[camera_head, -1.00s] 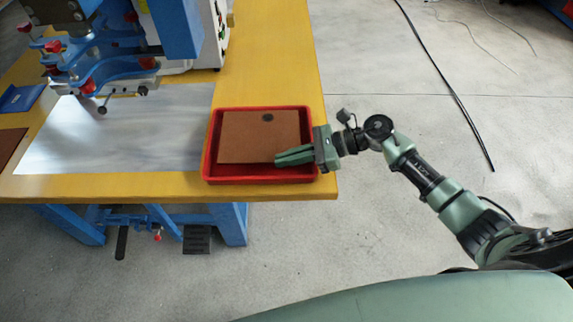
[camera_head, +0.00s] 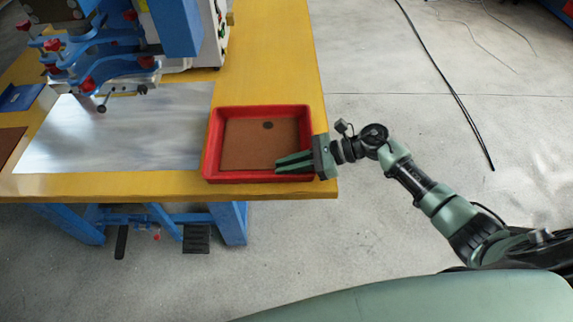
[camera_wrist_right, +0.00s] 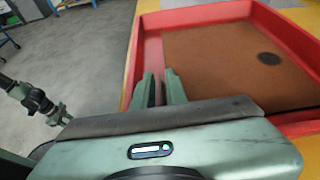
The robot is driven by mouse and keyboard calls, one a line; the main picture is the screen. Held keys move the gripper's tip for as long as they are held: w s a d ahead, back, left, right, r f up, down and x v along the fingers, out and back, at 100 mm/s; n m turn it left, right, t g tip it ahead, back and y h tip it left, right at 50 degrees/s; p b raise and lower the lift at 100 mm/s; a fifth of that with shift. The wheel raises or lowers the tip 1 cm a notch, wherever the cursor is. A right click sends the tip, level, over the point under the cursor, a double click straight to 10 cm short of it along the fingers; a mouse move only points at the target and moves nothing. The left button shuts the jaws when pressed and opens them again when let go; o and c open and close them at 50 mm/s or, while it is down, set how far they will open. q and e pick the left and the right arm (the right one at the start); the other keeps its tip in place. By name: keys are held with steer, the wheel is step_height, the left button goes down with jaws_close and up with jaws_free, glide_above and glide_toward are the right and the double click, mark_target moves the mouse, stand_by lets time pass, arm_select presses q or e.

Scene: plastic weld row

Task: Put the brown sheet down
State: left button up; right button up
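The brown sheet (camera_head: 260,144), with a dark round spot, lies flat inside the red tray (camera_head: 212,150), low between its walls. In the right wrist view the sheet (camera_wrist_right: 225,65) fills much of the tray. My right gripper (camera_head: 278,163) reaches over the tray's right wall at the near right corner. Its two fingers (camera_wrist_right: 161,88) stand apart with nothing between them. My left gripper is out of the head view. A small green gripper at the left of the right wrist view (camera_wrist_right: 58,115) appears to be my left one; its fingers are too small to judge.
The yellow table (camera_head: 275,70) carries the tray near its front right corner. A shiny metal plate (camera_head: 120,130) lies left of the tray, below a blue machine (camera_head: 100,65). Another brown sheet (camera_head: 10,143) shows at the left edge. A cable lies on the floor.

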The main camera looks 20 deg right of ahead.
steer(key=shift+r, duration=0.2)
steer(key=shift+d, duration=0.35)
steer(key=b+v, duration=0.2)
steer(key=v, duration=0.9)
steer(key=shift+d+r, duration=0.1)
steer(key=shift+r, duration=0.05)
